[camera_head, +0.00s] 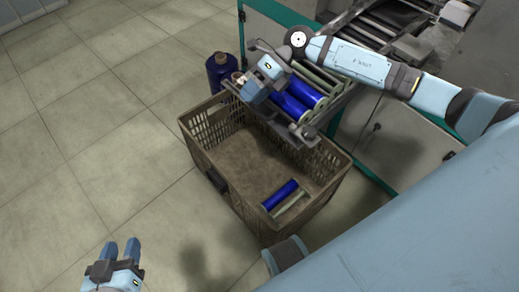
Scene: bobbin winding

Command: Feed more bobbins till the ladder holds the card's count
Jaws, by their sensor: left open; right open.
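In the crate (187,134), a blue bobbin (279,195) lies beside a pale green tube (290,204). My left gripper (118,252) is open and empty over the floor at the lower left. I see no card.
A grey machine with green frame edges (262,12) fills the back and right, with rollers (372,28) on top. The tiled floor at left is clear, and most of the crate's bottom is bare.

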